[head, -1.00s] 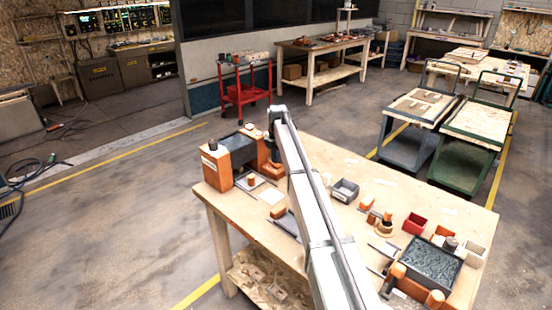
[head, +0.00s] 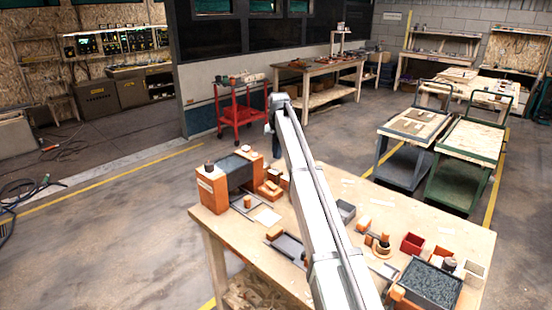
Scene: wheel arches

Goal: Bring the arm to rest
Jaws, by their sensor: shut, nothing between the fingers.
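My arm reaches from the bottom edge up over the workbench (head: 335,188). My gripper (head: 270,130) hangs as a small dark shape at the arm's far end. It stands in the picture above the orange blocks (head: 268,190) at the bench's back edge, apart from them. Its fingers are too small to make out, and nothing shows in its hold. The arm hides a strip of the bench middle.
An orange-ended dark bin (head: 212,190) stands at the bench's back left. A red cart (head: 240,112) and green trolley (head: 465,145) stand beyond on the floor.

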